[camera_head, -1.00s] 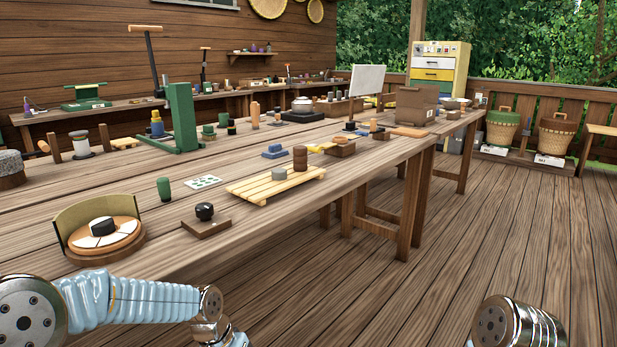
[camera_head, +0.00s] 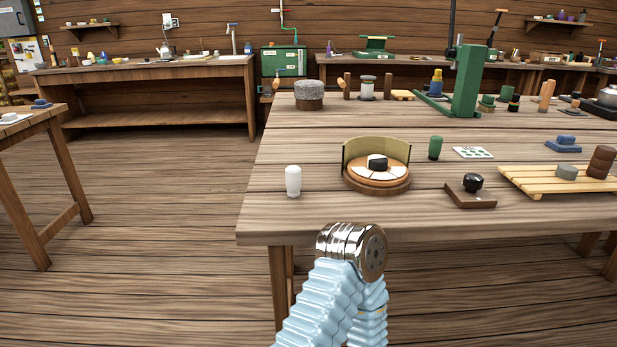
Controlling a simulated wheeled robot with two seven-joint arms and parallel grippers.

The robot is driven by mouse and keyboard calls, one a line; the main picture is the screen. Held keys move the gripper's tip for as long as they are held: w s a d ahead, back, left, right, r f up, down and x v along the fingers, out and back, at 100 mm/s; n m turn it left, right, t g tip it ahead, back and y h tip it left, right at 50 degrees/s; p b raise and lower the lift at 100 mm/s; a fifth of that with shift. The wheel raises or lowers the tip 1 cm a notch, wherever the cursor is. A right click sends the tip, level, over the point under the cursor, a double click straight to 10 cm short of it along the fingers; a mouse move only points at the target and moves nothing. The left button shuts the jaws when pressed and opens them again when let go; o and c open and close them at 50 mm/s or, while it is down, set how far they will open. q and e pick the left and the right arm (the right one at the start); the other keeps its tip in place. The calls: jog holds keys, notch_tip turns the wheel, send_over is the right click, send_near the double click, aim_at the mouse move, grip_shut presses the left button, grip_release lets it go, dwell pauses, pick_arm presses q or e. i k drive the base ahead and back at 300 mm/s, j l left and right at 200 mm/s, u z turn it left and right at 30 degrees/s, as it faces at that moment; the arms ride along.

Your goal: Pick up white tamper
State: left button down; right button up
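A small white tamper (camera_head: 293,181) stands upright on the wooden workbench (camera_head: 330,217), near its front left corner. It is a short cylinder with a slightly wider top. It stands clear of other things, just left of a round wooden turntable with a curved green guard. One of my arms shows below the bench's front edge, with a metal joint and pale blue sleeve. Neither gripper shows in the view.
The round turntable (camera_head: 376,190) carries pale segments and a black knob. A green cylinder (camera_head: 435,147), a black knob on a wooden base (camera_head: 472,189) and a slatted board (camera_head: 517,179) are farther right. Bare bench lies behind the tamper; open floor lies left.

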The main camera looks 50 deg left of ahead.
aim_at(292, 174)
jog(key=u, duration=1.7)
